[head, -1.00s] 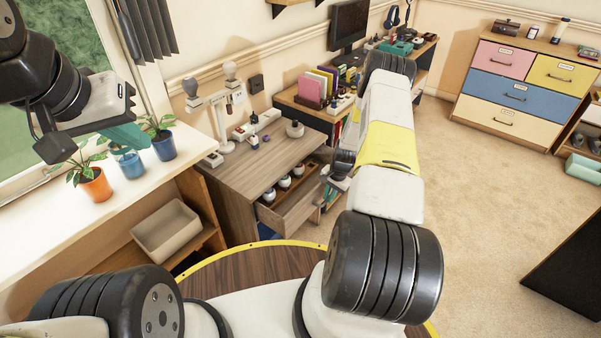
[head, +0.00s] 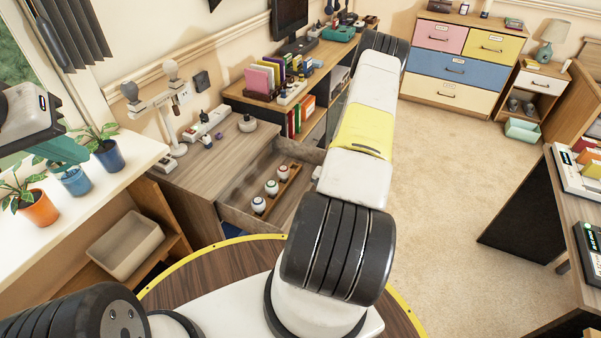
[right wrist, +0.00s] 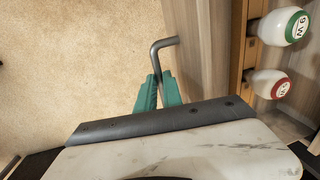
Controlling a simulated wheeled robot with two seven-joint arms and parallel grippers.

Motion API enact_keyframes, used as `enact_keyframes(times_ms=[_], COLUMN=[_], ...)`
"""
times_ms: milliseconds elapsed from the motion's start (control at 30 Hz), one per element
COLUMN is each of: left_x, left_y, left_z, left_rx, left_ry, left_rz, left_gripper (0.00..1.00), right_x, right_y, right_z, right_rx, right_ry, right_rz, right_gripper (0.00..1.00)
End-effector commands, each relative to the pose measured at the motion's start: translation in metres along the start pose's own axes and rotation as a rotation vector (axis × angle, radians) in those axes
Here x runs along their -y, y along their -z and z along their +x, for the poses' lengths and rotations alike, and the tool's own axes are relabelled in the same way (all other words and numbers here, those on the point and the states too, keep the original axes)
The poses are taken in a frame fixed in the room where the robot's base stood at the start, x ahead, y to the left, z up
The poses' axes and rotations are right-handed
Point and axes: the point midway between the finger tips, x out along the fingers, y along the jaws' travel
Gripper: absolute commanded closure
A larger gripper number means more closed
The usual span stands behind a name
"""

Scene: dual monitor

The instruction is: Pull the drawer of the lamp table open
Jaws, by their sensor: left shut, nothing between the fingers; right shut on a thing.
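A wood-grain table (head: 215,160) with a white two-armed lamp stand (head: 165,110) stands left of centre in the head view. Its drawer (head: 240,207) is pulled well out, with several round white jars or balls in a wooden rack inside. In the right wrist view, my right gripper (right wrist: 158,92) has its teal fingers shut on the bent grey drawer handle (right wrist: 155,55), beside the wooden drawer front (right wrist: 190,45). My right arm hides this grip in the head view. My left gripper (head: 62,150) is shut and empty at the left edge, above the potted plants.
Plants in orange (head: 38,210) and blue (head: 108,155) pots stand on the window ledge. A beige bin (head: 125,245) sits below. A bedside table with a lamp (head: 552,40) is at the far right. Carpet (head: 450,160) is free to the right.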

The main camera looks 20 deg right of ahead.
Motion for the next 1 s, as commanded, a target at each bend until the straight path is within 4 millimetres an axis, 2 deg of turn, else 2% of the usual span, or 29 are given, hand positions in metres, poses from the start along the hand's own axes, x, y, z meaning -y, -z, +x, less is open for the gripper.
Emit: enact_keyframes(times_ms=[167,200,300,667,767,1000], left_x=[0.000,0.000,0.000,0.000,0.000,0.000], left_y=[0.000,0.000,0.000,0.000,0.000,0.000], left_z=[0.000,0.000,0.000,0.000,0.000,0.000], left_rx=[0.000,0.000,0.000,0.000,0.000,0.000], left_ry=[0.000,0.000,0.000,0.000,0.000,0.000], left_rz=[0.000,0.000,0.000,0.000,0.000,0.000], left_gripper=[1.00,1.00,1.00,1.00,1.00,1.00], right_x=[0.000,0.000,0.000,0.000,0.000,0.000], right_y=[0.001,0.001,0.001,0.001,0.001,0.001], right_z=[-0.001,-0.001,-0.001,-0.003,-0.014,-0.056], right_rx=[-0.001,-0.001,-0.001,-0.001,-0.002,-0.003], right_ry=[0.000,0.000,0.000,0.000,0.000,0.001], right_rz=[0.000,0.000,0.000,0.000,0.001,0.001], right_gripper=[1.00,0.87,0.68,0.68,0.68,0.68])
